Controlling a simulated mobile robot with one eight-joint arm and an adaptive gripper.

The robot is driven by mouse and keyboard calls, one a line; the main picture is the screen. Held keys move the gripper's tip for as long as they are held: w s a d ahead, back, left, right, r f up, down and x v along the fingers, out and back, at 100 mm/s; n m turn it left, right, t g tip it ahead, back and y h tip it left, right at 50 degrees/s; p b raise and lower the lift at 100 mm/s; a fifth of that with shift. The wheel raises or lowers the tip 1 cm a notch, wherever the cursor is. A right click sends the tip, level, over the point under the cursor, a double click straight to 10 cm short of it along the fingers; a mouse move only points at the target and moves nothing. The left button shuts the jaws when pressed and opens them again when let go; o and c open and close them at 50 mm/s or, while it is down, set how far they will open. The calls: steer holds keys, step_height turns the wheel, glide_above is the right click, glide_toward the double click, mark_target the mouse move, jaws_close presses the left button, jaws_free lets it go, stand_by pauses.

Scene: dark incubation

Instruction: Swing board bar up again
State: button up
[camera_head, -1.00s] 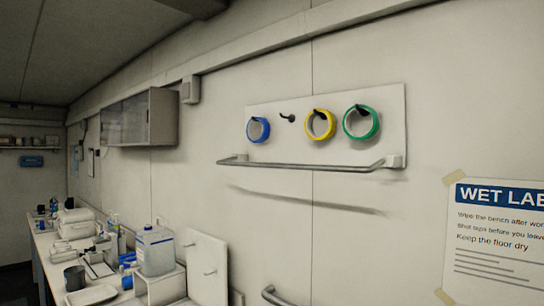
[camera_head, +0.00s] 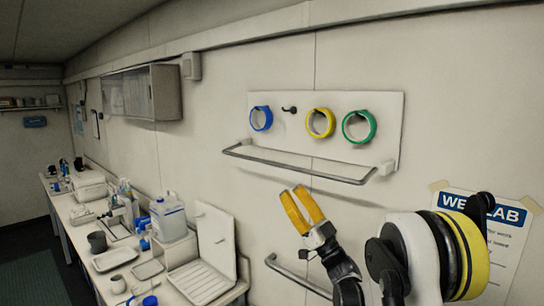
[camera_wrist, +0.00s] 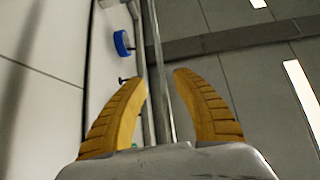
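The grey metal board bar (camera_head: 300,166) runs across the lower front of the white board (camera_head: 370,103), standing out from the wall between end mounts. My gripper (camera_head: 291,190) has yellow fingers. In the head view its tips point up, just below the bar's middle in the picture. In the wrist view the fingers (camera_wrist: 160,78) are spread apart, and the bar (camera_wrist: 152,40) passes through the gap between them as seen. I cannot tell its exact depth from the fingertips; no finger visibly closes on it.
The board carries a blue ring (camera_head: 261,118), a yellow ring (camera_head: 321,123) and a green ring (camera_head: 359,127), plus a bare hook (camera_head: 290,109). A lower rail (camera_head: 298,278) is on the wall. A cluttered bench (camera_head: 118,288) stands left; a WET LAB poster (camera_head: 500,240) hangs right.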

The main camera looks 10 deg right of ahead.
mark_target(273, 164)
steer(key=p+x, duration=0.1)
steer(key=x, duration=0.9)
steer(key=shift+w+a+r+p, duration=0.15)
steer(key=shift+p, duration=0.15)
jaws_close()
